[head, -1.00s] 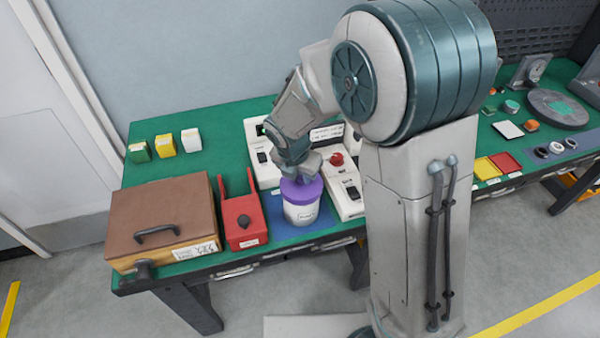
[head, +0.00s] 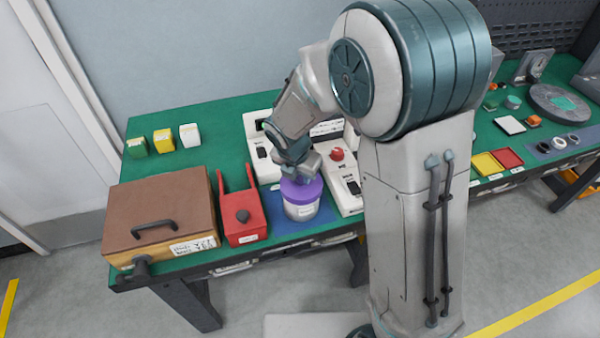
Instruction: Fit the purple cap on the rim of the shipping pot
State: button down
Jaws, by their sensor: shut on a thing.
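The purple cap (head: 301,190) is on top of the white shipping pot (head: 302,211), covering its mouth. The pot stands upright on a blue mat (head: 283,229) at the front of the green bench. My gripper (head: 299,176) points down onto the cap from above and is shut on it; its fingertips are partly hidden. I cannot tell from this view whether the cap is seated evenly all round the rim.
A white machine with a red button (head: 337,154) stands behind and to the right. Small coloured boxes (head: 163,140) stand at the back left.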

aim_at(300, 178)
jog(key=shift+f+b, duration=0.3)
jog(key=shift+f, duration=0.15)
jog(key=c, duration=1.2)
grip_release()
notch_tip(300, 178, up, 7)
jog(key=p, duration=0.6)
jog(key=shift+r+p, duration=0.15)
jog(key=shift+p, duration=0.25)
